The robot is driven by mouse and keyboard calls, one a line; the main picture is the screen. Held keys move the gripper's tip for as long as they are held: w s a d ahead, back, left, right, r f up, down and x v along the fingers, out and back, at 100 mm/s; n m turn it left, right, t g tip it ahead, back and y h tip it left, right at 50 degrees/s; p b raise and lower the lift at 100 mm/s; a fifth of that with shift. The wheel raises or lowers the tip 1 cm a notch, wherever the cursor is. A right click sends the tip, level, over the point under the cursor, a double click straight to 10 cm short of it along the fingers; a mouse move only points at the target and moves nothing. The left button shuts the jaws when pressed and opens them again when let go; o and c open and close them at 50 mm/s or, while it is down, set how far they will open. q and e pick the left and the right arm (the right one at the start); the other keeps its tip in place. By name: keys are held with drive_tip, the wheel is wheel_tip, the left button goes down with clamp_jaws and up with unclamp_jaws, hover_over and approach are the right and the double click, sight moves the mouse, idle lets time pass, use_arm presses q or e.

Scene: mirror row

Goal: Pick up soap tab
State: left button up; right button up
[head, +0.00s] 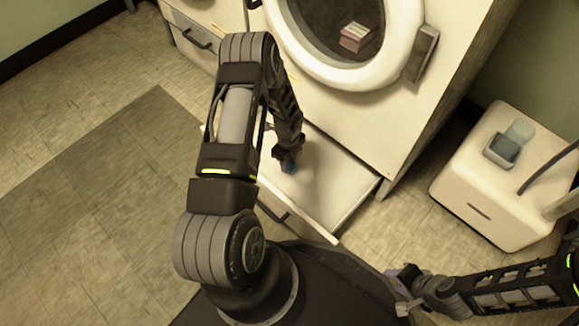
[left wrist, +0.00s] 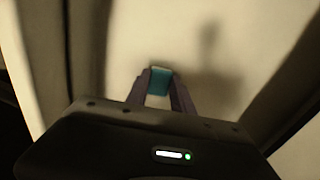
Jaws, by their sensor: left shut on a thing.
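The soap tab (left wrist: 161,79) is a small teal block between the fingertips of my left gripper (left wrist: 160,88) in the left wrist view. The fingers are shut on it from both sides. In the head view my left gripper (head: 290,155) is over the open drawer (head: 335,185), with the blue tab (head: 288,166) just showing at its tip. I cannot tell how far the tab is above the drawer's pale floor. My right gripper (head: 402,290) is low at the lower right of the head view, small and partly dark; its jaws are unclear.
A front-loading machine (head: 440,110) stands behind the drawer, with a small pinkish box (head: 355,37) seen in its round door. A white cabinet (head: 490,190) at the right bears a grey, open-topped container (head: 502,150). A dark mat (head: 90,220) lies on the floor at left.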

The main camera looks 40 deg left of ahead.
use_arm(q)
drive_tip(key=shift+r, duration=0.1)
clamp_jaws()
wheel_tip(320, 180, up, 10)
drive_tip(key=p, duration=0.4)
idle(0.4)
